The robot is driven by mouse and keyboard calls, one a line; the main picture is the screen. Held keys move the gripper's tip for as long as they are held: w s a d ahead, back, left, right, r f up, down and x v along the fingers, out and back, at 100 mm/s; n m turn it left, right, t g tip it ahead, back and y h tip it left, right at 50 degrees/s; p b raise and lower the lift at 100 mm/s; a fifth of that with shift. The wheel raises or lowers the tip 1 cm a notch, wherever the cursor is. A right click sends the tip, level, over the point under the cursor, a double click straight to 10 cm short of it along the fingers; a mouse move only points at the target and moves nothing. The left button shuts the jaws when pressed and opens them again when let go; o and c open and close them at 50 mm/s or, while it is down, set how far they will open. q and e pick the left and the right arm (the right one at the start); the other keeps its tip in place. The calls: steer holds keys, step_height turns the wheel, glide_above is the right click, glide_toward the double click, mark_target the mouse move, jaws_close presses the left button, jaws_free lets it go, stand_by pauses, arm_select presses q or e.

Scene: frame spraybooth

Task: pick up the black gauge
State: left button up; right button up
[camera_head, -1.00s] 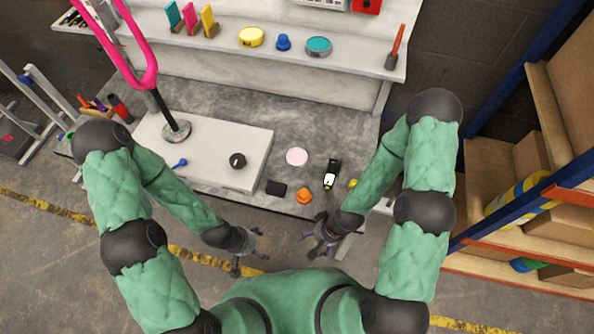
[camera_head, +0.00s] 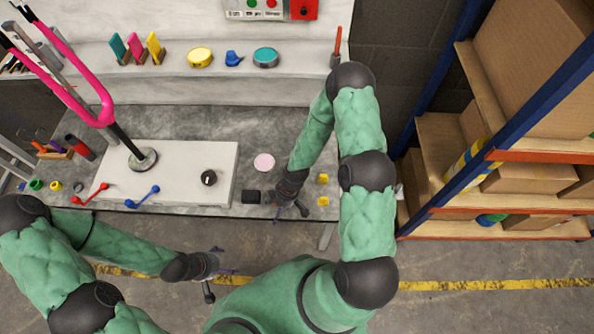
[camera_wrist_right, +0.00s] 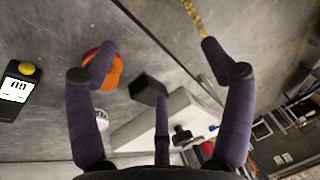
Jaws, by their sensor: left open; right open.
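The black gauge (camera_wrist_right: 17,90), a dark handheld body with a white display and a yellow button, lies on the grey bench at the left edge of the right wrist view. In the head view my right arm hides it. My right gripper (camera_head: 290,208) is open and empty over the bench's front edge; in the right wrist view its spread purple fingers (camera_wrist_right: 157,60) are to the right of the gauge, apart from it. My left gripper (camera_head: 210,277) is open and empty in front of the bench, over the floor.
An orange knob-like part (camera_wrist_right: 112,72) shows behind the left finger. A black block (camera_head: 250,196) sits beside the white slab (camera_head: 190,165), which bears a round black part (camera_head: 209,177). A pink disc (camera_head: 264,162) and small yellow pieces (camera_head: 322,179) lie nearby. Shelving (camera_head: 440,150) stands right.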

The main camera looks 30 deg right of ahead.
steer(key=w+d+r+n+h, duration=0.3)
steer(key=w+d+n+h, duration=0.1)
steer(key=w+d+n, duration=1.35)
steer(key=shift+n, duration=0.75)
steer(key=s+f, duration=0.1)
steer(key=f, duration=0.1)
steer(key=s+f+b, duration=0.1)
steer(key=a+f, duration=0.1)
steer(key=f, duration=0.1)
steer(key=shift+s+f, duration=0.3)
steer(key=shift+s, duration=0.1)
steer(key=shift+w+f+b, duration=0.15)
steer(key=shift+f+b, duration=0.9)
steer(key=shift+f, duration=1.5)
steer(key=shift+c, duration=0.3)
steer(key=c, duration=1.3)
